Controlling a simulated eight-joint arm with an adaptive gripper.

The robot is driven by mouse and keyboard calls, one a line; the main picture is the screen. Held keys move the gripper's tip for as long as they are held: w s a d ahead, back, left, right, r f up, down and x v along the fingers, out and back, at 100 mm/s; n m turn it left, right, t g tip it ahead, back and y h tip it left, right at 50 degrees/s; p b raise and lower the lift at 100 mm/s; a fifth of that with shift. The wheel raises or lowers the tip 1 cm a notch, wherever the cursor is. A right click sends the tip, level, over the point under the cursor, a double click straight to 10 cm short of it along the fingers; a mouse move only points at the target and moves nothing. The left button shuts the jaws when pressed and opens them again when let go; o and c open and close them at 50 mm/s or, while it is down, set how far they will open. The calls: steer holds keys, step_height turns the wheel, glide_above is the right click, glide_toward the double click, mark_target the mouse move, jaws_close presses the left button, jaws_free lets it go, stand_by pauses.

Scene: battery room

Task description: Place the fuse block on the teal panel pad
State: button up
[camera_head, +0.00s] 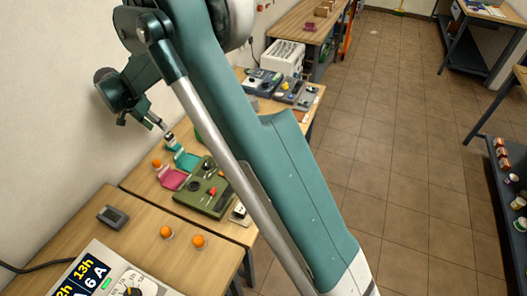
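My gripper (161,126) points down and to the right over the far table, near the wall. Right at its fingertips is a small whitish and dark block (170,138), probably the fuse block. It is too small here to tell whether the fingers are closed on it or only near it. The teal panel pad (187,161) lies just below and to the right of the block, on the wooden table. I cannot tell whether the block touches the teal piece.
A pink pad (173,179) lies beside the teal one. A green device (203,193) with knobs stands to their right. Orange balls (166,232) sit on the tables, one near the pink pad. A grey meter (112,216) lies on the nearer table. My arm hides part of the far table.

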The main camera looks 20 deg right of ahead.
steer(key=s+d+r+n+t+y, duration=0.15)
steer(key=s+d+r+n, duration=0.35)
steer(key=s+d+r, duration=1.55)
steer(key=s+d+f+n, duration=0.1)
steer(key=s+d, duration=0.3)
steer(key=s, duration=0.5)
steer(key=s+d+f+n+t+y, duration=0.1)
steer(key=s+d, duration=0.3)
steer(key=s, duration=0.6)
steer(key=s+d+f+n+t, duration=0.1)
steer(key=s+d, duration=0.3)
steer(key=s, duration=0.5)
steer(key=shift+s+d+f+n, duration=0.15)
steer(key=shift+s+f+n, duration=0.15)
steer(key=shift+n, duration=0.2)
steer(key=shift+t+y, duration=0.25)
steer(key=shift+f+b, duration=0.75)
